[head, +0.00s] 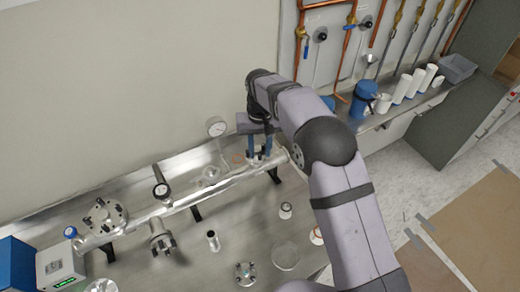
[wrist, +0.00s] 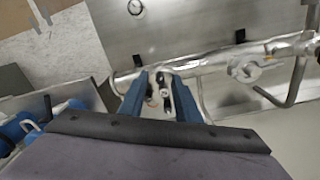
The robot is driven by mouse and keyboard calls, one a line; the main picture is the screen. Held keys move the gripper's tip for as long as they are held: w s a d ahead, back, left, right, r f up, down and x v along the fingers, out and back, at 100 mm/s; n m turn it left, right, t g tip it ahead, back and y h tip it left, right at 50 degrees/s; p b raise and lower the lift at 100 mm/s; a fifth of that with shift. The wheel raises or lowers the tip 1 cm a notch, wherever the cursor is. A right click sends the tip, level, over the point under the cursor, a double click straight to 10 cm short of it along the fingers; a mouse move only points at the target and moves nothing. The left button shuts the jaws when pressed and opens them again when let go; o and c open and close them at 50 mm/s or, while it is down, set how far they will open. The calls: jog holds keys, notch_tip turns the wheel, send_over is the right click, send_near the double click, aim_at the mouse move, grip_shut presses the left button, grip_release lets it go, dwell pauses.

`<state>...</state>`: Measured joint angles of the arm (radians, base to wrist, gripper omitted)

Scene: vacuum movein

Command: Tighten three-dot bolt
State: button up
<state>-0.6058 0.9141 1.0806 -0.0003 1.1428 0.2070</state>
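My gripper (head: 259,146) is over the right end of the long metal pipe (head: 190,200) in the head view. In the wrist view my gripper (wrist: 160,82) has its two blue fingers apart. Small bolts (wrist: 163,93) of the pipe's end fitting show in the gap between the fingers, dark and pale. I cannot tell whether a finger touches any of them. No dot marks can be made out, so I cannot tell which is the three-dot bolt. My arm and the fingers hide part of this fitting in the head view.
A bolted flange (head: 103,216) and a blue-and-white box (head: 60,268) are at the left. Small parts, including a short metal tube (head: 213,240), stand on the steel bench (head: 180,275). A blue container (head: 363,99) is right of my arm.

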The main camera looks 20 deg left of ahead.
aim_at(260, 154)
jog(key=shift+r+b, duration=1.35)
jog(key=shift+r, duration=2.3)
